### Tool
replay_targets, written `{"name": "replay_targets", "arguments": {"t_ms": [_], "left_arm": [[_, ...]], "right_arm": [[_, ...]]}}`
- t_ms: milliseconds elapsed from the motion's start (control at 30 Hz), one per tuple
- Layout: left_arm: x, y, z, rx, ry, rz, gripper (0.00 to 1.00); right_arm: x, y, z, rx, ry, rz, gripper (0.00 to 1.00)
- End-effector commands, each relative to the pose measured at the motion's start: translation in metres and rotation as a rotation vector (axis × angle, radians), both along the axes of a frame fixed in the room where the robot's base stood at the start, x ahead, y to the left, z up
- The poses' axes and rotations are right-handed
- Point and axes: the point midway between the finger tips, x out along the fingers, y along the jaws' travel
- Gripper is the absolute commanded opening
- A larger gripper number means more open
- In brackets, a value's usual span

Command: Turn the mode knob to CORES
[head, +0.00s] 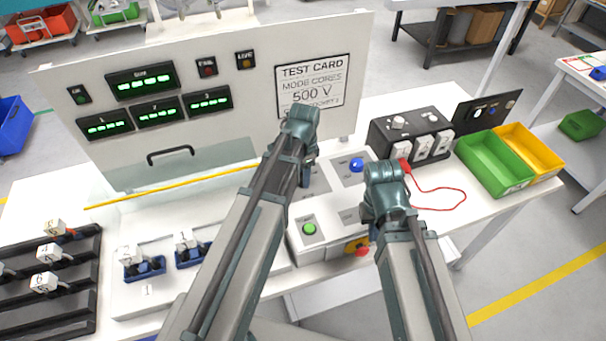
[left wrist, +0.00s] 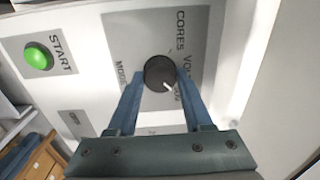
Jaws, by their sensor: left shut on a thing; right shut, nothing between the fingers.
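The mode knob (left wrist: 160,73) is round and black with a white pointer mark. In the left wrist view its pointer is toward the lower right, while the word CORES is printed above and to the right of it and MODE to the left. My left gripper (left wrist: 160,76) has a finger on each side of the knob and is shut on it. In the head view my left gripper (head: 306,178) hangs over the control panel and hides the knob. My right gripper (head: 374,232) is low at the panel's right side, shut and empty, its fingertips mostly hidden by its arm.

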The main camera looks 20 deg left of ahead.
Motion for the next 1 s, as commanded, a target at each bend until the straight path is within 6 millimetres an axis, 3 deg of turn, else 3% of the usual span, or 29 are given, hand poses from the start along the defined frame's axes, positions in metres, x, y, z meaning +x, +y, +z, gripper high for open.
{"name": "replay_targets", "arguments": {"t_ms": [1000], "left_arm": [[0.0017, 0.0001, 0.0000, 0.001, -0.001, 0.959, 0.00]], "right_arm": [[0.0000, 0.0000, 0.0000, 0.000, 0.000, 0.000, 0.00]]}}
